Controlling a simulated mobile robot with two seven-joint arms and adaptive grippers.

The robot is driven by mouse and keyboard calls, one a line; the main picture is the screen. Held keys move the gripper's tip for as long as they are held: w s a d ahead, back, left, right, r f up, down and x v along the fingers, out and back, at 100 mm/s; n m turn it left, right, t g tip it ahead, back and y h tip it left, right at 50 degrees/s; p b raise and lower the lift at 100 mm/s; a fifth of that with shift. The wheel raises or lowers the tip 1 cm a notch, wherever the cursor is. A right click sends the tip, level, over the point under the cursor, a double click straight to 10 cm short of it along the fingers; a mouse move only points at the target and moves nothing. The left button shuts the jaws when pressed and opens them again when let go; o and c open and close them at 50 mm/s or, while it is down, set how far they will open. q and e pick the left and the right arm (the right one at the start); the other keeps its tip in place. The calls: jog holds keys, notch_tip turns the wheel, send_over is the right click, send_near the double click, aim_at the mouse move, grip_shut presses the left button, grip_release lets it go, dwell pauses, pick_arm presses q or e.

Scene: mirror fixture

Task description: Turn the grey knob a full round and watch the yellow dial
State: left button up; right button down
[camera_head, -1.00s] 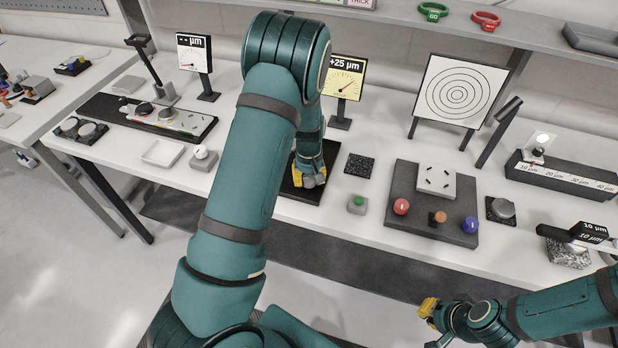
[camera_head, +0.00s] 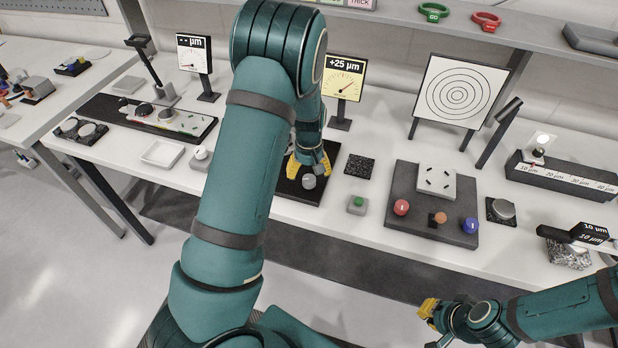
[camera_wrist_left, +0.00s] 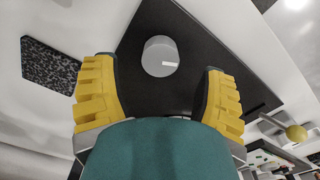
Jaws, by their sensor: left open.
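The grey knob (camera_head: 309,181) stands on a black plate (camera_head: 287,190) near the front of the bench. In the left wrist view the knob (camera_wrist_left: 159,56) is a grey disc with a small white mark, ahead of and between the fingertips. My left gripper (camera_head: 310,167) is open with yellow fingers, just behind the knob in the head view; it also shows in the left wrist view (camera_wrist_left: 160,80). No finger visibly touches the knob. The yellow dial (camera_head: 344,78) stands upright behind and reads +25 µm. My right gripper (camera_head: 428,308) is low in front of the bench; its finger opening is unclear.
A small block with a green button (camera_head: 357,204) and a dark speckled square (camera_head: 359,166) lie right of the plate. A grey board with coloured knobs (camera_head: 421,230) is further right.

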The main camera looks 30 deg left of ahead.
aim_at(309, 178)
pick_arm(q)
notch_tip(309, 178, up, 8)
jog(key=shift+r, duration=0.25)
dwell(0.5)
